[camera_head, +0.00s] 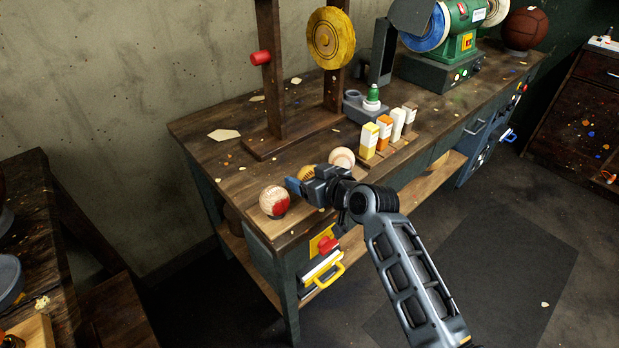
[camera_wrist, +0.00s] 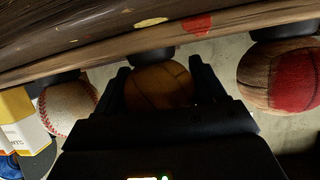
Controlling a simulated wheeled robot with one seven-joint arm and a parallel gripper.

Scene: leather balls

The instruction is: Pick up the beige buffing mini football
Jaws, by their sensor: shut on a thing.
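The beige mini football (camera_wrist: 158,86) is tan with dark seams and sits between the two fingers of my gripper (camera_wrist: 160,70) in the wrist view. My gripper is shut on it. In the head view the ball (camera_head: 306,172) shows yellowish and is mostly hidden behind my gripper (camera_head: 298,184), at the near end of the workbench. In the wrist view a dark stand (camera_wrist: 152,55) lies close to the ball. I cannot tell whether the two touch.
A red-and-cream ball (camera_head: 274,201) stands close on the left and a baseball (camera_head: 342,158) close on the right. Several coloured blocks (camera_head: 384,131), a wooden post frame (camera_head: 273,80) and a green grinder (camera_head: 461,35) stand farther along the workbench (camera_head: 215,150).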

